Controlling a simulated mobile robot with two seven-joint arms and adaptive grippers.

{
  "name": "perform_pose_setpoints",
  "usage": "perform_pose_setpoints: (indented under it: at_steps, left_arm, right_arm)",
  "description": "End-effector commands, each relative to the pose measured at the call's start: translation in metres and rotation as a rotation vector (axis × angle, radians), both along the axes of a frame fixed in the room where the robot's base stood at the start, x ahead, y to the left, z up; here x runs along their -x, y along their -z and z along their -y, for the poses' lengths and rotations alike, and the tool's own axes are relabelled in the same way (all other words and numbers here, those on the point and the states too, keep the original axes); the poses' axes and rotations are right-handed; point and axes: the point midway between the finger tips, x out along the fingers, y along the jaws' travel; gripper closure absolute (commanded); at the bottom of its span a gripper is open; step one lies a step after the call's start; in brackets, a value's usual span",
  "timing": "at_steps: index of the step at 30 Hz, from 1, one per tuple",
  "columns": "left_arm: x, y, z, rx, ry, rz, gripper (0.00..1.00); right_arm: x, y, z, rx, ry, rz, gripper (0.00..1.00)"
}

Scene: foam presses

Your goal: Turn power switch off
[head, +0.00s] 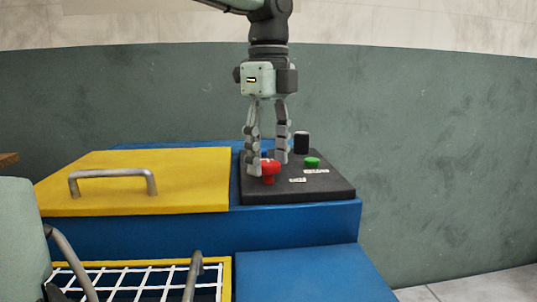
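A black control panel (325,189) sits on top of the blue machine. It carries a red mushroom-shaped button (269,168), a green button (312,162) and a black cylindrical knob (301,143); small white labels lie beside the buttons. I cannot tell which control is the power switch. My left gripper (268,167) points down over the panel's left part, its fingers apart. One fingertip is just left of the red button, the other behind it to the right. The fingers partly hide the panel behind the red button. My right gripper is not in view.
A yellow lid (190,185) with a grey metal handle (112,176) lies left of the panel. Below it is a yellow-framed white net (140,282). The blue machine body (300,275) extends to the front. A green-grey wall (430,150) stands behind.

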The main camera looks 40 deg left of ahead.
Motion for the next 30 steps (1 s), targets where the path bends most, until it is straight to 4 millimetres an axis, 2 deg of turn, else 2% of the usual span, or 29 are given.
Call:
perform_pose_setpoints:
  at_steps: [7, 11, 24, 30]
  left_arm:
    - [0.000, 0.000, 0.000, 0.001, 0.001, -0.002, 0.44]
    - [0.000, -0.010, 0.000, 0.001, 0.001, 0.001, 0.44]
    - [0.000, -0.096, 0.000, 0.002, 0.001, 0.001, 0.44]
    - [0.000, -0.117, 0.000, 0.001, 0.001, 0.000, 0.44]
  right_arm:
    - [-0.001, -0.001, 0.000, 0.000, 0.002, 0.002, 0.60]
    - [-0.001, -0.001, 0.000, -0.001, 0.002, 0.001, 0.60]
    - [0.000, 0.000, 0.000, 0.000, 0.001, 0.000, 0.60]
    - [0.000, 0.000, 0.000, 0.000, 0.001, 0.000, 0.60]
